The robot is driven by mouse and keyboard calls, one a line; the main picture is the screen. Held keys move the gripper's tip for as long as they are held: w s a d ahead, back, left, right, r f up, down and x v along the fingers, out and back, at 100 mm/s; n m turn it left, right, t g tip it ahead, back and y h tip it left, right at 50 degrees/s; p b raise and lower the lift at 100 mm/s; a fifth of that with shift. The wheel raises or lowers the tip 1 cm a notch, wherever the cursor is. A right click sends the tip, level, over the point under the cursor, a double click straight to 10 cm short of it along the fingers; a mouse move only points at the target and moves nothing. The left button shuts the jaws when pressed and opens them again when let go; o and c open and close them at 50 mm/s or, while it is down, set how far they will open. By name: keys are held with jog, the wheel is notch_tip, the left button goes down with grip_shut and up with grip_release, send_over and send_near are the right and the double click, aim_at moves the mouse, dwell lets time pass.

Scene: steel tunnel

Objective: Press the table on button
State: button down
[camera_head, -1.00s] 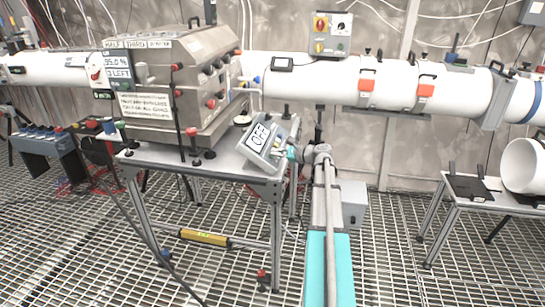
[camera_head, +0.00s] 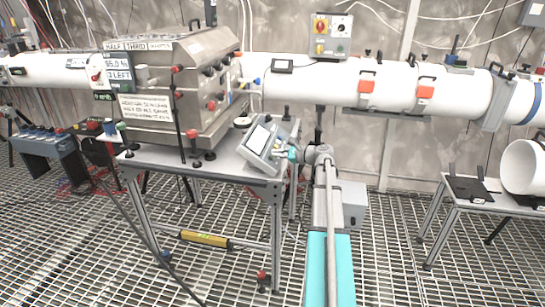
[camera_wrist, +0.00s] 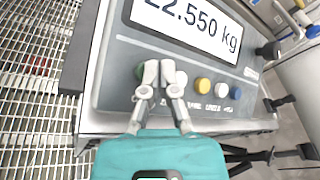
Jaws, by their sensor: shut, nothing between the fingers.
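The scale's control panel (camera_head: 264,143) stands tilted on the front right of the grey table (camera_head: 228,164). In the wrist view its display (camera_wrist: 195,25) reads about "22.550 kg", with the top cut off. A row of round buttons lies below it: a green button (camera_wrist: 138,72) partly behind my left finger, a yellow button (camera_wrist: 203,85), a white button (camera_wrist: 221,89) and a blue button (camera_wrist: 236,93). My gripper (camera_wrist: 160,72) is shut and empty, its tips over the left part of the row. I cannot tell whether they touch. It shows small in the head view (camera_head: 291,153).
A large steel box (camera_head: 170,85) with knobs and labels stands on the table behind the panel. A white pipe (camera_head: 400,85) runs along the wall. A second table (camera_head: 470,190) is at the right. Grated floor (camera_head: 395,270) lies open between.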

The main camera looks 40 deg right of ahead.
jog(key=shift+r, duration=0.1)
jog(key=shift+s+d+r+p, duration=0.4)
jog(key=shift+s+r+p, duration=0.05)
jog(key=shift+r+p, duration=0.4)
jog(key=shift+s+d+r+p, duration=0.4)
jog(key=shift+r+p, duration=0.3)
jog(key=shift+p, duration=0.1)
jog(key=shift+s+d+r+p, duration=0.35)
jog(key=shift+s+r+p, duration=0.1)
jog(key=shift+r+p, duration=0.4)
jog(key=shift+f, duration=0.1)
